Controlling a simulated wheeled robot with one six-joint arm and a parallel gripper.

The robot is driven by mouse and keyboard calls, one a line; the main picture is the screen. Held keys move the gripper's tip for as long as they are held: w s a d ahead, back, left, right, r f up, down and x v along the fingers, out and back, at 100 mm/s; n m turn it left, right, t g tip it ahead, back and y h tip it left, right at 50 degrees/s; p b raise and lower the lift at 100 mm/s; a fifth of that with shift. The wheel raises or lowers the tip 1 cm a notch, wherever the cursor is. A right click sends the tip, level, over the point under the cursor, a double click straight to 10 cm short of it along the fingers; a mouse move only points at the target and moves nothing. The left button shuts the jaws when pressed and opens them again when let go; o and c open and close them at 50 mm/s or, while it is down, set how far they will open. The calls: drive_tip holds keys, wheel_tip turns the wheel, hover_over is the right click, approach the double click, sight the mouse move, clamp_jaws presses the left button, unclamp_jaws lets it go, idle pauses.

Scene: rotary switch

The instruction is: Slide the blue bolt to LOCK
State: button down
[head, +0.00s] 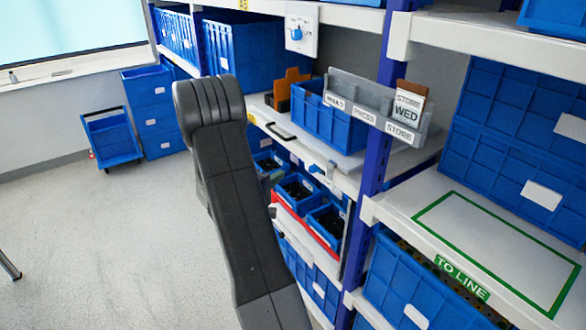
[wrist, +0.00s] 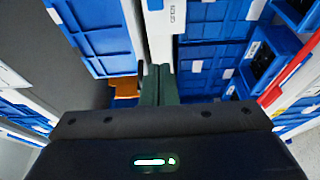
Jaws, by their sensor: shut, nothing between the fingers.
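A small blue piece (head: 316,169) beside a pale metal part sits on the front edge of the middle white shelf in the head view. It looks like the blue bolt, but it is too small to read its position or any LOCK mark. My gripper (wrist: 158,70) shows in the wrist view with its two dark green fingers together and nothing between them. The fingers point at a white shelf upright or edge between blue bins. In the head view my arm hides the gripper.
A white plate with a blue rotary knob (head: 296,33) hangs near the upper shelf. A grey card rack (head: 360,105), a blue bin (head: 342,130) and a black handle (head: 280,132) are near the middle shelf. Blue bins fill the racks. Open floor (head: 100,230) lies left.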

sight(313, 172)
drive_tip(key=p+x, duration=0.2)
drive_tip(key=x, duration=0.8)
drive_tip(key=shift+s+d+r, duration=0.1)
drive_tip(key=s, duration=0.1)
drive_tip(key=s+d, duration=0.1)
drive_tip(key=s, duration=0.1)
drive_tip(key=shift+d+p, duration=0.25)
drive_tip(key=shift+p, duration=0.15)
drive_tip(key=shift+s+d, duration=0.2)
drive_tip(key=shift+s, duration=0.05)
drive_tip(key=shift+s+d, duration=0.1)
drive_tip(key=shift+s+d, duration=0.45)
drive_tip(key=shift+s, duration=0.2)
drive_tip(key=shift+s+d, duration=0.45)
drive_tip(key=shift+s, duration=0.25)
drive_tip(key=shift+d, duration=0.1)
